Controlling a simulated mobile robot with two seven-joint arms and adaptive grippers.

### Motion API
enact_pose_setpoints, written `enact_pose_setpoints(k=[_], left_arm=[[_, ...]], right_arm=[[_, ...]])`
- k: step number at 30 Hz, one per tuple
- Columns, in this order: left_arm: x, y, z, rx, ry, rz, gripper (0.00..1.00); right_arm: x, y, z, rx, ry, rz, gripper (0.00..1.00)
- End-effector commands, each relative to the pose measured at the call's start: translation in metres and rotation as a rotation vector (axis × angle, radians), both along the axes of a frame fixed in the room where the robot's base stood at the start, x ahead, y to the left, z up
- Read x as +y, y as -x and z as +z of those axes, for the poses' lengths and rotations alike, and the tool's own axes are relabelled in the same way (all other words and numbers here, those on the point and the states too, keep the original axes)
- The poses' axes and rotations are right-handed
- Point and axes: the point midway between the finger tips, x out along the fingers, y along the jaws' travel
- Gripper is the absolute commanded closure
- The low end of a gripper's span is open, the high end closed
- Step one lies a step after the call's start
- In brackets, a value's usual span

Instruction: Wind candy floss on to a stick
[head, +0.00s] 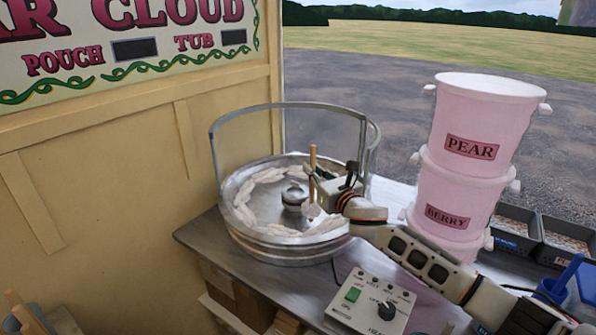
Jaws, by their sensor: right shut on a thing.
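The wide metal candy floss bowl (285,258) stands on the counter, with a round spinner head (294,196) at its middle. Pale floss (244,208) lies in a broken ring inside the bowl wall. My right gripper (313,190) reaches in over the bowl's right side and is shut on a thin wooden stick (312,160). The stick is close to upright, just right of the spinner head. A little pale floss shows by its lower end; I cannot tell whether it clings to the stick. My left gripper is not in view.
A curved metal guard (290,106) rises around the bowl's back. A control box (370,302) with a green switch and dial sits in front. Stacked pink tubs (470,143) marked PEAR and BERRY stand right, beside dark trays (512,232). Loose sticks (22,312) show bottom left.

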Motion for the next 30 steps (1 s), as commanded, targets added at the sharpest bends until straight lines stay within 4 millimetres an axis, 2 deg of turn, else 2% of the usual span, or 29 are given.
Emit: enact_pose_setpoints(k=[7, 9, 17, 26, 30], left_arm=[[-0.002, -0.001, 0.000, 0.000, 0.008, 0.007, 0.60], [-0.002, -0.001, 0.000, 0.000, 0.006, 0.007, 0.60], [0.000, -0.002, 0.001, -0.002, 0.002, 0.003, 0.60], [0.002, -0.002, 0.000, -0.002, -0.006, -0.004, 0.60], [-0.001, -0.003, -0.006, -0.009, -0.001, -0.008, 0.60]], right_arm=[[-0.034, -0.022, 0.001, 0.000, 0.000, -0.003, 0.99], [-0.020, -0.014, 0.000, 0.000, -0.003, 0.005, 0.99], [0.014, 0.006, 0.000, 0.002, -0.004, 0.002, 0.99], [0.060, 0.010, 0.000, 0.003, -0.003, 0.002, 0.99], [0.080, 0.003, -0.001, -0.001, 0.000, 0.000, 0.99]])
